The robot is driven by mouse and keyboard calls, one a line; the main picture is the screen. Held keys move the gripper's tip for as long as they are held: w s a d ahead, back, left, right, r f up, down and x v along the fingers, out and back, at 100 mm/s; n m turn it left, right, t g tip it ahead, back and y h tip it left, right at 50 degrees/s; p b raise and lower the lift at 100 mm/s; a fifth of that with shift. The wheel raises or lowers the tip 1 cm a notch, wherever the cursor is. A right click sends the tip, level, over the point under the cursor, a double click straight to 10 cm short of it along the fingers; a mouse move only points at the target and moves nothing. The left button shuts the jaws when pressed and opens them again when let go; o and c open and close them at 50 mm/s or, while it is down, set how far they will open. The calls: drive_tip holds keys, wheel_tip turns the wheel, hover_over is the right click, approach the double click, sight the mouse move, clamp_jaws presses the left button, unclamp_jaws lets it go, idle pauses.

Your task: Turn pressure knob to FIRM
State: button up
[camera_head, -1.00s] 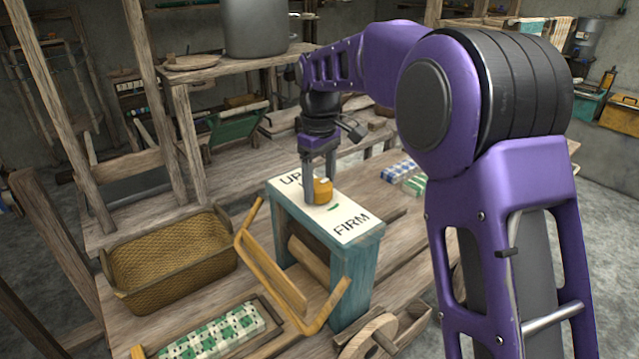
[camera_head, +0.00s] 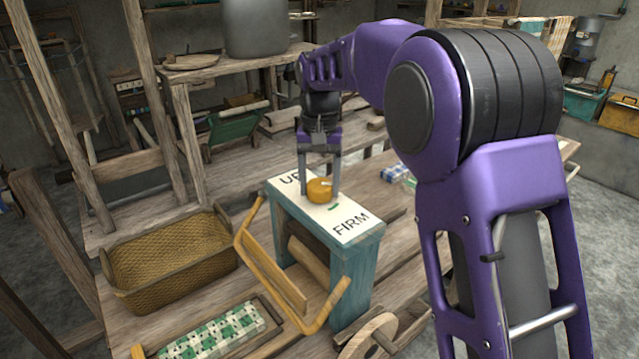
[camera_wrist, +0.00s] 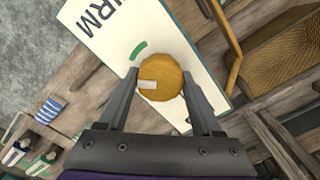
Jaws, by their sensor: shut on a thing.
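The pressure knob (camera_head: 319,191) is a round orange-yellow disc on the white top panel (camera_head: 352,226) of a teal wooden box (camera_head: 364,266). The panel carries the word FIRM near its front right end and a partly hidden word starting "UP" at the back left. A short green mark lies beside the knob. My gripper (camera_head: 320,190) points down with one finger on each side of the knob, shut on it. In the wrist view the knob (camera_wrist: 160,79) sits between the fingertips, with a pale pointer mark (camera_wrist: 146,84) towards the left finger and the green arc just above.
A wicker basket (camera_head: 128,292) stands left of the box. A yellow wooden frame (camera_head: 272,268) leans in front of it. A tray with green checked cloth (camera_head: 215,331) lies at the front, and a wooden wheel (camera_head: 368,338) sits front right.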

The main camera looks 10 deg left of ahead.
sight(319, 184)
drive_tip(key=m, duration=0.4)
drive_tip(key=shift+m, duration=1.9)
drive_tip(key=o, duration=1.4)
drive_tip(key=shift+c, duration=0.2)
wheel_tip(319, 184, up, 17)
drive_tip(key=shift+r, duration=0.2)
